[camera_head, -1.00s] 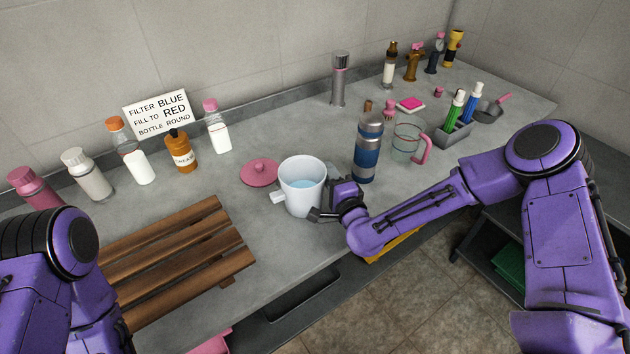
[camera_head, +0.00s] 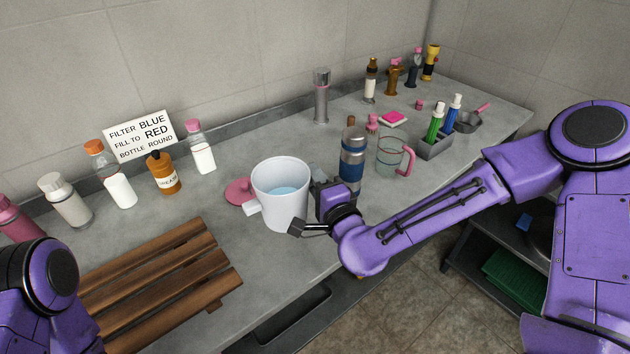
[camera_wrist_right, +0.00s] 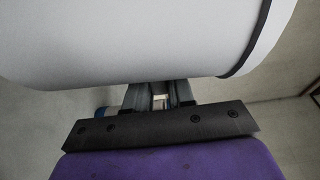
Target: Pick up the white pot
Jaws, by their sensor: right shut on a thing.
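The white pot (camera_head: 279,211) looks upright, with light blue liquid inside and a white handle showing on its left side. It appears raised above the grey counter. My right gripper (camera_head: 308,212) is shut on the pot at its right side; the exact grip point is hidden. In the right wrist view the pot's white wall (camera_wrist_right: 130,40) fills the top, and the gripper fingers (camera_wrist_right: 160,98) reach beneath its curve. My left arm shows at the lower left, but its gripper is out of view.
A pink lid (camera_head: 238,191) lies behind the pot, partly hidden. A blue and silver bottle (camera_head: 352,162) and a clear pink-handled jug (camera_head: 390,158) stand to the right. A slatted wooden rack (camera_head: 160,275) lies left.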

